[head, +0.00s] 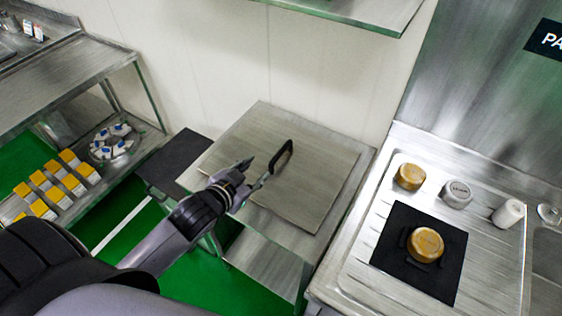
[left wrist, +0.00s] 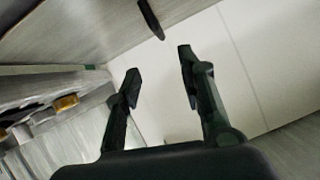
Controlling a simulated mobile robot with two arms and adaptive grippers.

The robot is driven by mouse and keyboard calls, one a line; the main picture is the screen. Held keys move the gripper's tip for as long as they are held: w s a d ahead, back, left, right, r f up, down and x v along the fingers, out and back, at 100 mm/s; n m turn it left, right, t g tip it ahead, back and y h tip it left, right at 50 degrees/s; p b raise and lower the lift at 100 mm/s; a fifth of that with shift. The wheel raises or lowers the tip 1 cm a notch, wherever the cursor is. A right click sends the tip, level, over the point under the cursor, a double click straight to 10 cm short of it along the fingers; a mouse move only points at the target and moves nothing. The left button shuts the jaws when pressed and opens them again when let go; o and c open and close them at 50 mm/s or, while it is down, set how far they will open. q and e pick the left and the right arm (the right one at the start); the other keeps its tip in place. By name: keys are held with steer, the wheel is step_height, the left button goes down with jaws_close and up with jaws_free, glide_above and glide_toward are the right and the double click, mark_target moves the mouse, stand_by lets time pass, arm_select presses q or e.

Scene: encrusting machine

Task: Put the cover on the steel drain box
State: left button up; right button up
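A flat square steel cover (head: 312,190) with a black upright handle (head: 284,154) lies on a low steel stand (head: 258,119). I cannot tell a separate drain box apart from this stand. My left gripper (head: 256,174) is over the left part of the cover, just left of the handle. In the left wrist view its two fingers (left wrist: 158,68) are spread with nothing between them. A black bar, likely the handle (left wrist: 150,18), shows beyond the fingertips, apart from them. My right gripper is not in view.
A steel counter (head: 340,275) at right holds a black mat (head: 388,252), gold-lidded jars (head: 411,177), a silver-lidded jar (head: 457,194) and a white cylinder (head: 509,213). A dark side board (head: 174,160) and a steel rack (head: 75,85) stand left. A steel shelf (head: 355,14) hangs above.

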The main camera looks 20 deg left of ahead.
mark_target(280, 152)
arm_select(q)
steer(key=p+x, duration=0.2)
steer(key=x, duration=1)
steer(key=shift+w+d+f, duration=0.1)
steer(key=shift+w+f, duration=0.1)
steer(key=shift+w, duration=0.2)
steer(key=shift+p+x, duration=0.6)
steer(key=shift+x, duration=1.7)
steer(key=shift+s+f, duration=0.15)
jaws_close()
steer(key=shift+r, duration=0.2)
